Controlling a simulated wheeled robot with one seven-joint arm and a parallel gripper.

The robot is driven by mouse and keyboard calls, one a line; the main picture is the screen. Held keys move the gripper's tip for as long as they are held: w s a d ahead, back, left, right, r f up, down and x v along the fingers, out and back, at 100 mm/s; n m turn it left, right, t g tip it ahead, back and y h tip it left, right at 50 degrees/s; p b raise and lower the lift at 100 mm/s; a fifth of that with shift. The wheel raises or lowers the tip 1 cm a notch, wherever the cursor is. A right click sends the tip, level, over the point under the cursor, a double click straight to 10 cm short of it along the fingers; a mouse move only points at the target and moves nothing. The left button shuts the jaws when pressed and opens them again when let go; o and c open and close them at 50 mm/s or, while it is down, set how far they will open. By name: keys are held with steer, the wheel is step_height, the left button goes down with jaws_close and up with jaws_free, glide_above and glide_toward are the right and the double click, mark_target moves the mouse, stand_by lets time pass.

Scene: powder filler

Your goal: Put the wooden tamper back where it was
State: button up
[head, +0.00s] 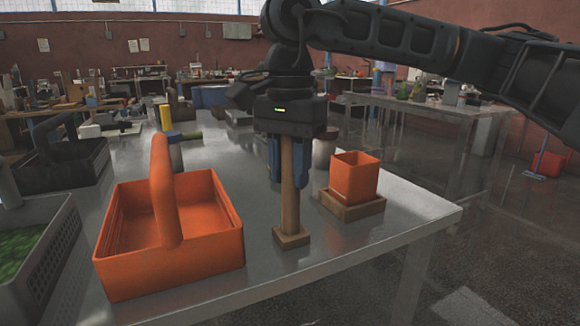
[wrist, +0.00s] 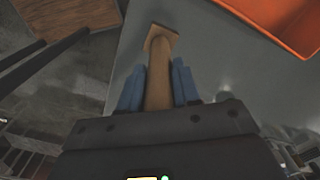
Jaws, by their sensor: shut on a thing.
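The wooden tamper (head: 289,200) is upright, with a long handle and a square foot (head: 291,236) at the bottom. My gripper (head: 288,165) points down with its blue fingers on both sides of the handle, shut on it. In the head view the foot is at or just above the metal table, between the orange basket and the orange cup; I cannot tell if it touches. The wrist view also shows the tamper (wrist: 159,75) between the blue fingers (wrist: 158,88), its foot at the far end.
An orange basket (head: 215,266) with a tall handle stands left of the tamper. An orange square cup (head: 354,177) sits on a wooden base (head: 350,207) to the right. A grey crate (head: 45,265) with green contents is far left. The table's (head: 400,210) front right corner is bare.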

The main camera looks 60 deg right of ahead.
steer(key=shift+f, duration=0.15)
steer(key=o, duration=1)
step_height(320, 180, up, 12)
steer(key=shift+r+p, duration=0.25)
steer(key=shift+p, duration=0.25)
